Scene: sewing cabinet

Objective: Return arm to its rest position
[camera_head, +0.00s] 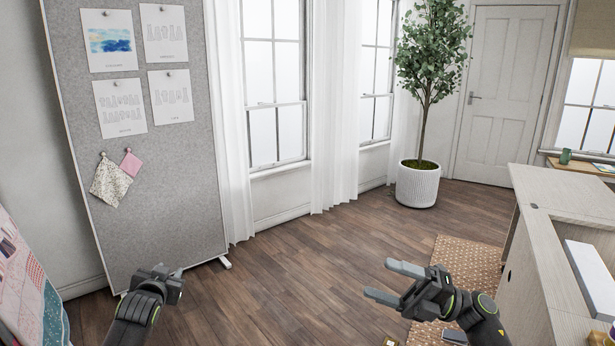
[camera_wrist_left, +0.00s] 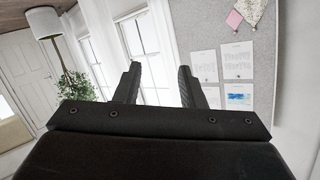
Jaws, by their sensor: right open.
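My left gripper (camera_head: 167,272) is at the lower left in the head view, in front of the grey pinboard. Its two fingers also show in the left wrist view (camera_wrist_left: 158,78), apart with nothing between them. My right gripper (camera_head: 378,278) is at the lower middle right in the head view, pointing left over the wooden floor. Its fingers are apart and empty. Neither gripper touches anything that I can see.
The grey pinboard (camera_head: 170,170) stands at the left. A pale cabinet (camera_head: 540,270) is at the right, beside a patterned rug (camera_head: 475,262). A colourful quilt (camera_head: 20,265) is at the far left. A potted tree (camera_head: 417,185) stands back by the door. The middle floor is clear.

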